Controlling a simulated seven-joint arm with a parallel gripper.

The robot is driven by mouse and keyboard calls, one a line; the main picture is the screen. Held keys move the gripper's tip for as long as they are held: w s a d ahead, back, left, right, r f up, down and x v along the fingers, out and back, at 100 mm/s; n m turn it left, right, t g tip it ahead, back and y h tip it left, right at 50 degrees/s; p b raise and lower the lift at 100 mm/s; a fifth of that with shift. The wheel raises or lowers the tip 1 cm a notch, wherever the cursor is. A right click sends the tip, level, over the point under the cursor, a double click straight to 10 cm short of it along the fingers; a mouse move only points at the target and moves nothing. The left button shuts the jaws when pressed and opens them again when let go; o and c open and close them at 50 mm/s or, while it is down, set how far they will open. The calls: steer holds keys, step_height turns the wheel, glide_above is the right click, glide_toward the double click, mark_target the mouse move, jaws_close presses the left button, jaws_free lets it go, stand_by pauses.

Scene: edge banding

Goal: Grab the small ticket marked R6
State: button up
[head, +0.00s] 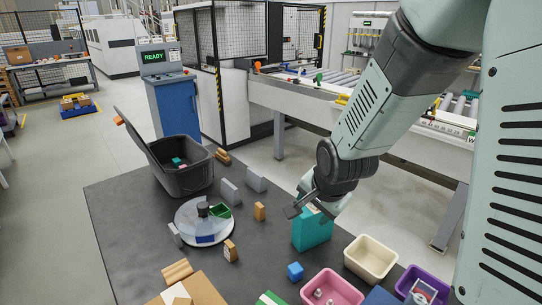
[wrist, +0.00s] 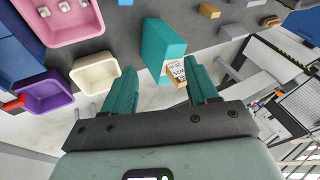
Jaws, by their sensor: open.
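Small white tickets with dark print (wrist: 183,70) show on a small orange-brown piece at the near end of a teal block (wrist: 160,42) in the wrist view; their print is too small to read surely, so I cannot tell which is R6. The teal block stands upright on the dark mat in the head view (head: 312,234), its top partly hidden by my gripper. My gripper (head: 298,204) is open just above it. In the wrist view my gripper (wrist: 160,70) has its fingers spread, the right one close beside the tickets. Nothing is seen held.
A cream bin (head: 371,258), a pink bin (head: 332,289) and a purple bin (head: 422,285) stand at the front right.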

steer(key=w+a+f+m+y, duration=0.2)
steer(key=a+f+m+y, duration=0.35)
steer(key=f, duration=0.85)
steer(key=m+t+y, duration=0.2)
steer(key=m+t, duration=0.1)
steer(key=m, duration=0.8)
glide_toward(227, 247)
steer(key=shift+w+d+f, duration=0.25)
steer(key=shift+d+f, duration=0.15)
steer(key=shift+f, duration=0.15)
steer(key=shift+w+d+f, duration=0.3)
steer(key=shift+d+f, duration=0.05)
steer(key=shift+f, duration=0.2)
steer(key=shift+w+a+f+m+t+y, duration=0.1)
steer(key=shift+a+f+m+t+y, duration=0.1)
steer(key=shift+m, duration=0.4)
steer(key=shift+a+f+m+t+y, duration=0.1)
steer(key=shift+a+m+t, duration=0.15)
steer(key=shift+m, duration=0.3)
steer(key=shift+w+a+m, duration=0.1)
steer(key=shift+a+m, duration=0.1)
steer(key=shift+m, duration=0.1)
steer(key=x, duration=1)
steer(key=shift+a+f, duration=0.2)
steer(key=shift+a, duration=0.05)
steer(key=c, duration=1.1)
